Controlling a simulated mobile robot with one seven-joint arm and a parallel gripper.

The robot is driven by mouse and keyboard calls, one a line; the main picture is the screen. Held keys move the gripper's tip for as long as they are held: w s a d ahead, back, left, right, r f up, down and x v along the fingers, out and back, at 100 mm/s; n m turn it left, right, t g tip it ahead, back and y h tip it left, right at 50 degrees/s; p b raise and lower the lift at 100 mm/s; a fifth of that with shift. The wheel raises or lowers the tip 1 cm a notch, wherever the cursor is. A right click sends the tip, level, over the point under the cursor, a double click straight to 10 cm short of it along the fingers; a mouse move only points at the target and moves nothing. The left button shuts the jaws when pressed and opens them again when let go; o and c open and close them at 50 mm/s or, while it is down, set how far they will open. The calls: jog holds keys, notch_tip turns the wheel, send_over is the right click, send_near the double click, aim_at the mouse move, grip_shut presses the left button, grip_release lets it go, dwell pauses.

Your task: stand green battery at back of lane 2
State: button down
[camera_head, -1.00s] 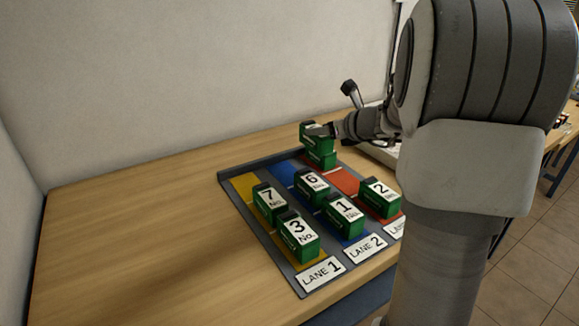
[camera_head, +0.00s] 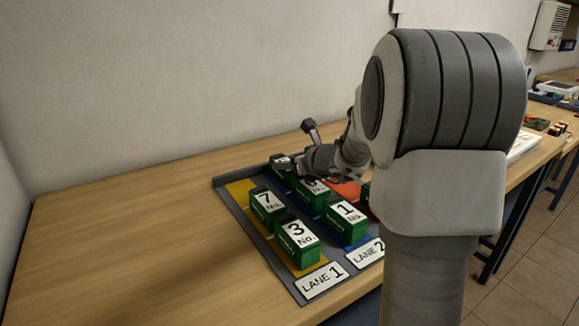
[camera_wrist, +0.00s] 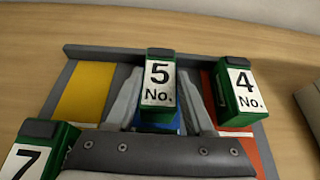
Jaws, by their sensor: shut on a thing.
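My gripper (camera_wrist: 160,100) is shut on the green battery No. 5 (camera_wrist: 158,78), one finger on each side of it. The battery is upright over the back end of the blue lane 2 (camera_wrist: 160,127), its label toward the wrist camera. In the head view my gripper (camera_head: 290,164) and the battery (camera_head: 286,178) are at the back of the lane board, behind green battery No. 6 (camera_head: 312,192). Green battery No. 1 (camera_head: 347,222) stands nearer the front of lane 2. I cannot tell whether battery No. 5 touches the lane.
Battery No. 4 (camera_wrist: 240,92) stands at the back of the red lane, close on the right. Batteries No. 7 (camera_head: 267,206) and No. 3 (camera_head: 298,243) stand in yellow lane 1. The board has a raised grey rim (camera_wrist: 105,53). The table (camera_head: 130,230) left of it is clear.

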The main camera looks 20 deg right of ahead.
jog(key=shift+r, duration=0.15)
jog(key=shift+f, duration=0.2)
jog(key=shift+c, duration=1.4)
grip_release()
jog(key=shift+r, duration=0.1)
jog(key=shift+r, duration=0.2)
jog(key=p+v, duration=0.3)
jog(key=v, duration=0.9)
jog(key=shift+f, duration=0.15)
